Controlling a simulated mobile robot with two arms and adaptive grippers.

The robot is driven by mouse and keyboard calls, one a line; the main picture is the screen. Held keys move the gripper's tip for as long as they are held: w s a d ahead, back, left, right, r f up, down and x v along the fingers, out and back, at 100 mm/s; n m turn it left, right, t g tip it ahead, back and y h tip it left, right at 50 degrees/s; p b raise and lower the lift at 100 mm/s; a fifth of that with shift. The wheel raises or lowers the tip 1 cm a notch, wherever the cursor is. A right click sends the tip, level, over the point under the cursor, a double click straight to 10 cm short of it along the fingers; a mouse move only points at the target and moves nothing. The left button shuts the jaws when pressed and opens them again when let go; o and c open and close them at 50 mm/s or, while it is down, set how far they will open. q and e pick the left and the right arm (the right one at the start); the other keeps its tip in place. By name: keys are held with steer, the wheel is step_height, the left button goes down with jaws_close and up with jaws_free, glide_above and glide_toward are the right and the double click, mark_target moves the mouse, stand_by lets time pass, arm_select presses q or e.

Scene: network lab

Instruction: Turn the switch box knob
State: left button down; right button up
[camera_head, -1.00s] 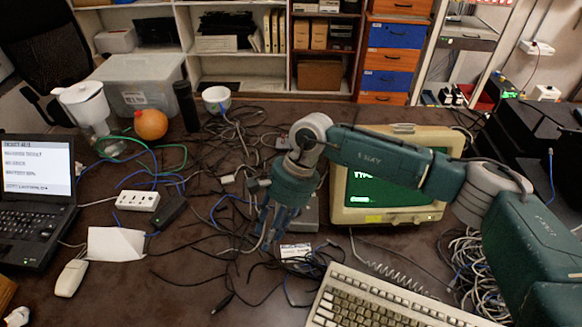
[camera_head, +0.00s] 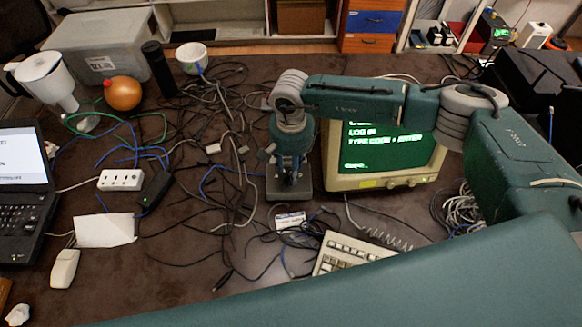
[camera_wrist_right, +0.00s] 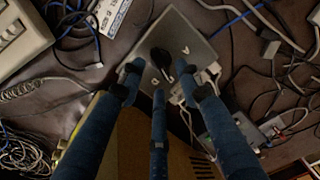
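The switch box (camera_head: 288,194) is a small grey box on the desk, left of the old monitor. Its top shows in the right wrist view (camera_wrist_right: 190,35), with a black knob (camera_wrist_right: 161,60) and white marks. My right gripper (camera_head: 289,180) points down over the box and hides the knob in the head view. In the right wrist view my right gripper (camera_wrist_right: 159,80) has its three fingers spread, with the tips close around the knob. I cannot tell if they touch it. My left gripper is not in view.
The beige monitor (camera_head: 385,185) stands right of the box, and the keyboard (camera_head: 345,252) is in front. Tangled cables (camera_head: 215,165) cover the desk to the left. A power strip (camera_head: 120,180), a mouse (camera_head: 65,268) and a laptop (camera_head: 22,215) are farther left. A teal arm link covers the lower right.

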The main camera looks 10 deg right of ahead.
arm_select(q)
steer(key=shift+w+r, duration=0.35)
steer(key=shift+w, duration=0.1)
arm_select(e)
steer(key=shift+f, duration=1.05)
jaws_close()
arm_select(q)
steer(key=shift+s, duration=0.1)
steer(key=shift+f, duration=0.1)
